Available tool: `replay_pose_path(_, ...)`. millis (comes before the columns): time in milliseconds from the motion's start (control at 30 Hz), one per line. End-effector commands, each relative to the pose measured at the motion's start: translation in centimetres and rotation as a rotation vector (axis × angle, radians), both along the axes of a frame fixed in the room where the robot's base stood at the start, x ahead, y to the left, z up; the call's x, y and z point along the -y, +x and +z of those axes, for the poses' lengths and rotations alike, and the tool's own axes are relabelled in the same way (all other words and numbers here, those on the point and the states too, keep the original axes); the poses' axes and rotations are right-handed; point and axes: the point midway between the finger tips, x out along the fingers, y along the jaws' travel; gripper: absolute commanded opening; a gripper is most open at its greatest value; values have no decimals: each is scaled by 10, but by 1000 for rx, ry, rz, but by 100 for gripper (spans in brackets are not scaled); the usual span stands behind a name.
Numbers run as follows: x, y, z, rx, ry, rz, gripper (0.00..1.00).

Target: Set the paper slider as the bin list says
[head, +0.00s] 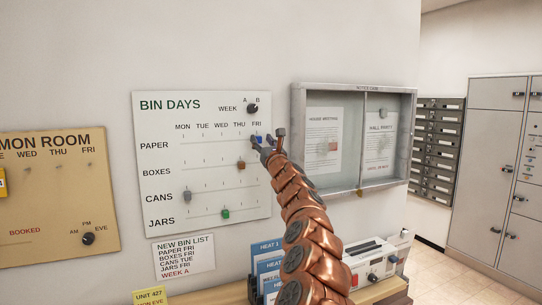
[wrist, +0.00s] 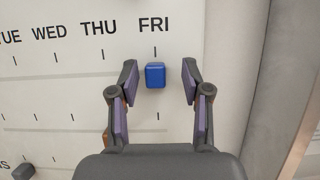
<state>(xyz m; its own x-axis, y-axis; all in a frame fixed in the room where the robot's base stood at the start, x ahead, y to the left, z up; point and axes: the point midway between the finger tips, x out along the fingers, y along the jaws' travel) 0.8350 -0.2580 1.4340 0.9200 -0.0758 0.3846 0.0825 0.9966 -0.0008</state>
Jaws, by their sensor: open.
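The paper slider is a blue block (wrist: 155,75) on the white BIN DAYS board (head: 160,120). In the wrist view it stands under the FRI label, in line with the FRI tick. My gripper (wrist: 159,78) is open, with one finger on each side of the slider and a gap on both sides. In the head view my gripper (head: 268,141) is at the right end of the PAPER row and largely hides the slider. The bin list (head: 184,256) below the board reads PAPER FRI, BOXES FRI, CANS TUE, JARS FRI, WEEK A.
Other sliders are orange-brown (head: 241,165), grey (head: 187,196) and green (head: 225,213). A black week knob (head: 252,108) is above FRI. A framed glass notice case (head: 298,120) stands out close to the board's right. Blue leaflets (head: 268,267) stand below.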

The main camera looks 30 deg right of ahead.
Motion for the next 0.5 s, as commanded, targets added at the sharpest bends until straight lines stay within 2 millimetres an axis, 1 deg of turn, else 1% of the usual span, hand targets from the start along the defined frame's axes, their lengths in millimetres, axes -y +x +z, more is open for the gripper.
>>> replay_pose_path(67, -1, -4, 1, 3, 3, 1, 48)
replay_pose_path(367, -3, -17, -8, 1, 4, 5, 48)
replay_pose_path(500, -1, -24, -9, 1, 3, -1, 48)
